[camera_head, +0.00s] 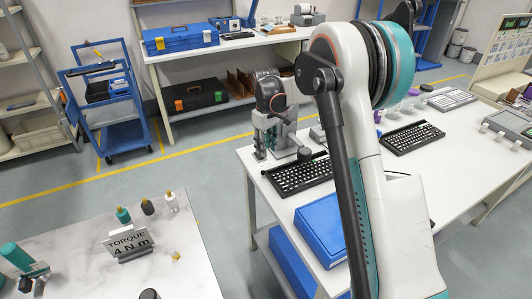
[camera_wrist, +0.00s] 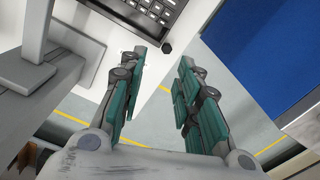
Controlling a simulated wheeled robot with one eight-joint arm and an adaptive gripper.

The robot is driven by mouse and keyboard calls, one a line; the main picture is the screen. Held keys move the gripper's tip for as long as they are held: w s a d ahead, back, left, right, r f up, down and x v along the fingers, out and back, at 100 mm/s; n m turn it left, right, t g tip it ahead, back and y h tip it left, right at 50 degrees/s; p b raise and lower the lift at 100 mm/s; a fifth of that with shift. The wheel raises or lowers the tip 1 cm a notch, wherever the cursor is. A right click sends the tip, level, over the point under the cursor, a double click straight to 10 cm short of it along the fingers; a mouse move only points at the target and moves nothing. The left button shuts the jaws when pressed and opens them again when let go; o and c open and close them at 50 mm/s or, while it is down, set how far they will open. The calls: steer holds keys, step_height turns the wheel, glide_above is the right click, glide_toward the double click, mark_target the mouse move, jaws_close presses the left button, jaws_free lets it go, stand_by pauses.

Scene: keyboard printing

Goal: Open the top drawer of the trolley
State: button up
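The blue trolley (camera_head: 105,103) stands on the floor at the left in the head view, by the wall shelving. It has a push handle, open shelves and a dark tray or bin. I cannot make out a drawer front on it. My gripper (camera_wrist: 162,62) is open and empty in the wrist view, its two teal-padded fingers apart with floor visible between them. It is by the left edge of the white work table (camera_head: 400,170), far from the trolley. In the head view it is small and hard to separate from the grey machine behind it.
Black keyboards (camera_head: 302,176) lie on the work table, with a blue box (camera_head: 322,228) in front. A blue toolbox (camera_head: 180,39) is on the back bench. A marble-look table (camera_head: 90,225) with a torque sign (camera_head: 128,243) is at lower left. Clear floor lies between.

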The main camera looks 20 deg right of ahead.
steer(key=s+r+m+t, duration=0.3)
steer(key=s+r, duration=1.5)
steer(key=s+f+m+t, duration=0.1)
steer(key=s+t, duration=0.1)
steer(key=s, duration=0.8)
steer(key=s+a+f+m+t, duration=0.1)
steer(key=s+m+t, duration=0.1)
steer(key=s, duration=0.8)
steer(key=shift+f, duration=0.25)
